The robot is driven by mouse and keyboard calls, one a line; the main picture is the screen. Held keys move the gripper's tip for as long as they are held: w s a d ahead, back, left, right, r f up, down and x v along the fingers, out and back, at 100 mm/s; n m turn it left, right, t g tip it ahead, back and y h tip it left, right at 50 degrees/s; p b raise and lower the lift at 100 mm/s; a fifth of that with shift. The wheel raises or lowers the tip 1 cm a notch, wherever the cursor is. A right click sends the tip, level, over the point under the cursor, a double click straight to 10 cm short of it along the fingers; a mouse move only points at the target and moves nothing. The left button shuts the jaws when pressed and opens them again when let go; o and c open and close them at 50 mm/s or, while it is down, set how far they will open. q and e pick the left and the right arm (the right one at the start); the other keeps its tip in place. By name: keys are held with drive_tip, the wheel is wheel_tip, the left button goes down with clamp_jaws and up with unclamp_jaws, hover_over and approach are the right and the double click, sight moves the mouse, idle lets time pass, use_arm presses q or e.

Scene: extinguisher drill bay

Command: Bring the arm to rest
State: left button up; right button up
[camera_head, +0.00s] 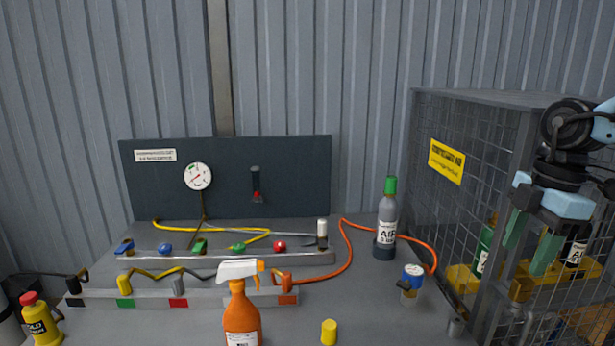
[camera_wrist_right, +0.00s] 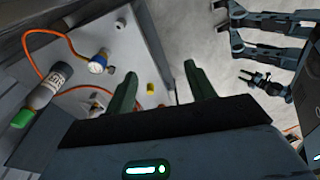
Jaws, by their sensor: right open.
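My right gripper (camera_head: 526,256) hangs at the right in the head view, in front of the wire-mesh cage (camera_head: 470,180). Its two green fingers point down and stand apart, with nothing between them. In the right wrist view the same gripper (camera_wrist_right: 160,70) is open and empty, above the bench edge and the floor. My left gripper does not show in the head view. Dark jointed parts show at the upper right of the wrist view, and I cannot tell what they are.
An air bottle (camera_head: 386,228), a blue-topped valve (camera_head: 411,284), a yellow cap (camera_head: 329,332) and an orange spray bottle (camera_head: 241,315) stand on the bench. An orange hose (camera_head: 349,262) curves across it. The cage holds bottles in a yellow rack (camera_head: 462,279).

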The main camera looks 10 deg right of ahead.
drive_tip(key=s+f+m+t+y+p, duration=0.25)
drive_tip(key=s+f+t, duration=0.25)
drive_tip(key=f, duration=1)
drive_tip(key=s+f+m+t+y+p, duration=0.1)
drive_tip(key=s+f+m+t+y, duration=0.3)
drive_tip(key=f, duration=1)
drive_tip(key=s+a+f+m+t+h+p, duration=0.2)
drive_tip(key=s+a+f+m+h, duration=0.25)
drive_tip(key=s+a+f, duration=0.65)
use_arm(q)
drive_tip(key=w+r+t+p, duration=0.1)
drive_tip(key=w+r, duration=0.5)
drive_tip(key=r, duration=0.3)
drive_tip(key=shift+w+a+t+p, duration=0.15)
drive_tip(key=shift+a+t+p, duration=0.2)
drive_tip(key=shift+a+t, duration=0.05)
use_arm(e)
drive_tip(key=s+a+f+m+g+h, duration=0.1)
drive_tip(key=s+a+f+m+g, duration=0.1)
drive_tip(key=s+a, duration=0.7)
drive_tip(key=shift+s+a+f+m+g, duration=0.15)
drive_tip(key=shift+a+m+g, duration=0.15)
drive_tip(key=shift+a, duration=0.6)
